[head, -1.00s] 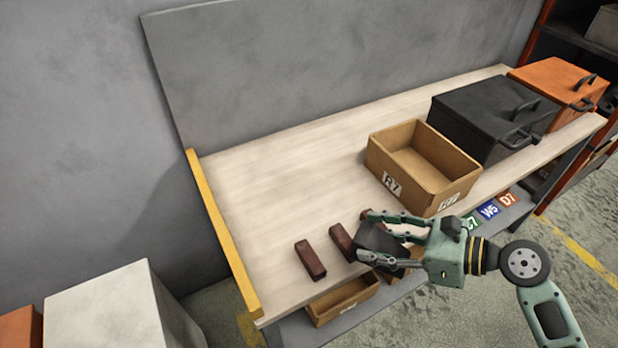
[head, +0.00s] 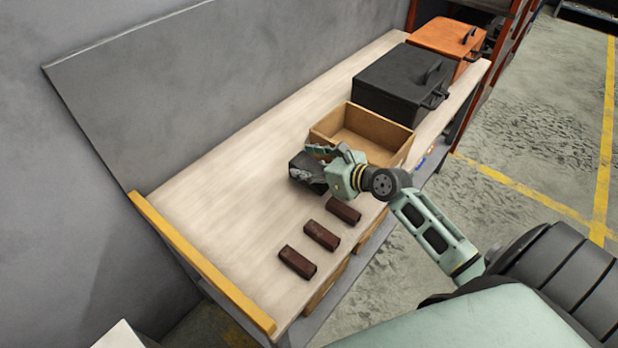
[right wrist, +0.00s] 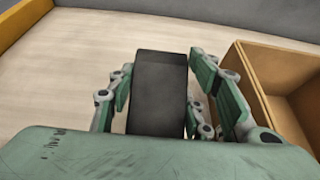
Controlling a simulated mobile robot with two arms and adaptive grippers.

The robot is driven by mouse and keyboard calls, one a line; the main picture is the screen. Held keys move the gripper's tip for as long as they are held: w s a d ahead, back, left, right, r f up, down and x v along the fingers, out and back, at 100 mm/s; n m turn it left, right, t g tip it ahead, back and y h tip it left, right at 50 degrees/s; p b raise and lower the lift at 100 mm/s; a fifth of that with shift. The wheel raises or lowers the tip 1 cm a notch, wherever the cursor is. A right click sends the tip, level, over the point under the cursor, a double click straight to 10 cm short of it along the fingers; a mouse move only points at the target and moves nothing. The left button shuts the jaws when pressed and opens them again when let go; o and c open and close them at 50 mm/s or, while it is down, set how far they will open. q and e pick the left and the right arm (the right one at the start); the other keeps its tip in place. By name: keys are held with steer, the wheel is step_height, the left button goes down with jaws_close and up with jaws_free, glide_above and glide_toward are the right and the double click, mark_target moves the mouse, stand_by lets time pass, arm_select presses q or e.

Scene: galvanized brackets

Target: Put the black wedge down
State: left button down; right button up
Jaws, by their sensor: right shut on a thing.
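The black wedge (head: 303,166) is a dark block, held between the fingers of my right gripper (head: 314,166). In the right wrist view the wedge (right wrist: 159,92) fills the space between the two green fingers (right wrist: 165,95), with its far end pointing away from the palm. It is over the pale tabletop (head: 215,205), left of the wooden box. Whether its underside touches the tabletop I cannot tell. My left gripper is not in view.
The open wooden box (head: 395,146) stands close to the right of my right gripper. Three brown blocks (head: 321,235) lie along the front edge. A black case (head: 400,85) and an orange case (head: 447,50) stand at the far end. A yellow strip (head: 200,262) bounds the left end.

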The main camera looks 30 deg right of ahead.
steer(key=shift+f+b, duration=0.55)
steer(key=shift+f, duration=1.3)
steer(key=o, duration=1.2)
steer(key=shift+f, duration=0.15)
steer(key=o, duration=0.4)
